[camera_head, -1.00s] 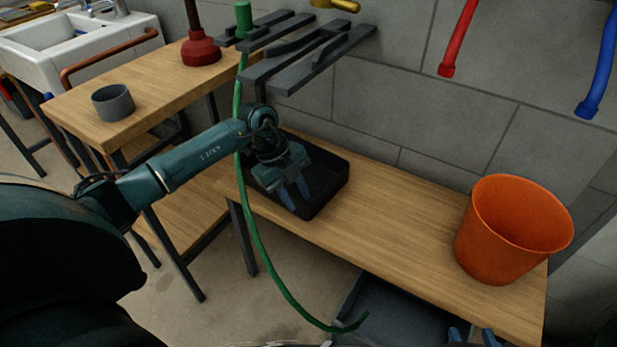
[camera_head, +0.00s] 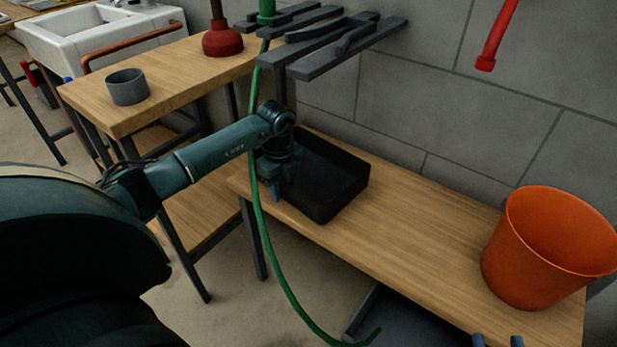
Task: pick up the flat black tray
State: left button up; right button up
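The black tray (camera_head: 337,182), a rectangular open tray with low walls, sits on the wooden bench against the wall. My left gripper (camera_head: 276,194) points down at the tray's left edge. Its blue fingertips are seen nearly edge-on, so I cannot tell their gap or whether they touch the tray wall. My arm and gripper hide part of the tray's left side. My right gripper (camera_head: 497,341) shows only as two blue fingertips at the bottom edge, set apart with nothing seen between them.
An orange bucket (camera_head: 545,250) stands at the bench's right end. A green hose (camera_head: 263,230) hangs beside my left arm. Dark rack bars (camera_head: 330,47) jut above the tray. A grey cup (camera_head: 127,87) and red plunger (camera_head: 222,42) stand on the left table. Bench between tray and bucket is clear.

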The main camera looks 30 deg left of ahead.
pick_arm(q)
jog(key=shift+c, duration=0.6)
grip_shut()
jog(key=shift+r, duration=0.1)
